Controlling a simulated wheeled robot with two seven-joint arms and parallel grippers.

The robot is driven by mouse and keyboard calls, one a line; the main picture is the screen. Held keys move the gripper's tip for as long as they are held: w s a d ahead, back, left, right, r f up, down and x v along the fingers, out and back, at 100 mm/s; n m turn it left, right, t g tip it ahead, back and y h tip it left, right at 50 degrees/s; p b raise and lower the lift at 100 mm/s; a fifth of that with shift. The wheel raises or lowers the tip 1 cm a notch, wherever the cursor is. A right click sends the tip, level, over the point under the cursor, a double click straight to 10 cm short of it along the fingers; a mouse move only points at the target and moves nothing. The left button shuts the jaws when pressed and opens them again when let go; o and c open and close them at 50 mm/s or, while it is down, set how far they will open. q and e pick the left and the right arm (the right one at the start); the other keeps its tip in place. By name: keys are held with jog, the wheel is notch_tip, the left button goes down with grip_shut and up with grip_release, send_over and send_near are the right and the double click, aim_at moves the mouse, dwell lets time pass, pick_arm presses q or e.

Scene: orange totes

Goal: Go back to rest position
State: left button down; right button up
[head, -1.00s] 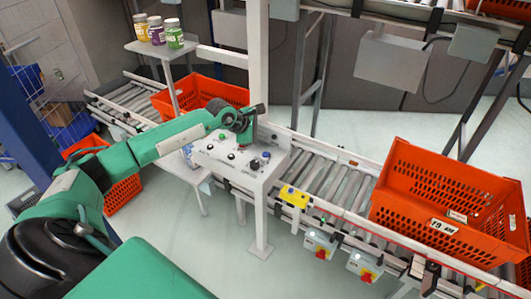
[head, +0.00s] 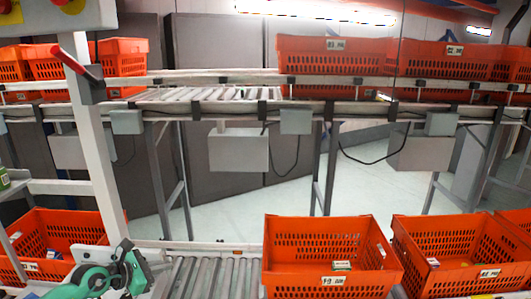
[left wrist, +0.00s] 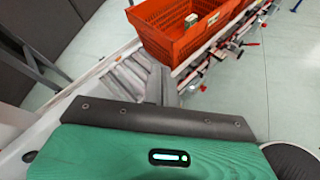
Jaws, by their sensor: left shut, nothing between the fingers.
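My left gripper (head: 134,268) is low at the left of the head view, at the end of my green arm. It is in front of a white control box (head: 98,254), which it partly hides. In the left wrist view the dark fingers (left wrist: 160,86) are together with nothing between them, above the roller conveyor (left wrist: 118,80). I cannot tell how far the gripper is from the control box. My right gripper is not in view.
Orange totes stand on the lower conveyor at the right, one near the middle (head: 325,262) and one beside it (head: 440,262). Another tote (head: 55,230) is at the left. More totes (head: 340,60) stand on the upper conveyor. A white post (head: 92,150) rises at the left.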

pick_arm(q)
jog(key=s+d+r+n+t+y, duration=0.1)
jog(key=s+d+r+n+t, duration=0.3)
jog(key=n, duration=0.6)
jog(key=s+d+r+n+t+y, duration=0.1)
jog(key=s+d+n+t, duration=0.3)
jog(key=n, duration=0.5)
jog(key=s+a+f+n+g+y, duration=0.25)
jog(key=s+f+n+y, duration=0.3)
jog(key=n, duration=0.45)
jog(key=s+a+f+n+g+y, duration=0.2)
jog(key=s+f+n+g+y, duration=0.2)
jog(key=s+f+n, duration=0.45)
jog(key=s+d+f+n+g+h, duration=0.2)
jog(key=s+d+n+g, duration=0.15)
jog(key=s, duration=0.55)
jog(key=s+d+f+n+g+h, duration=0.25)
jog(key=s+n+g, duration=0.2)
jog(key=s, duration=0.45)
notch_tip(320, 180, down, 31)
jog(key=g, duration=0.2)
jog(key=s+a+f, duration=0.2)
jog(key=s+f, duration=0.7)
jog(key=f, duration=0.1)
jog(key=s+a+f+y, duration=0.1)
jog(key=s+a+f, duration=0.1)
jog(key=s+f, duration=0.7)
jog(key=shift+s+a+f+m+g, duration=0.15)
jog(key=shift+s+f+m+g, duration=0.2)
jog(key=shift+s, duration=0.1)
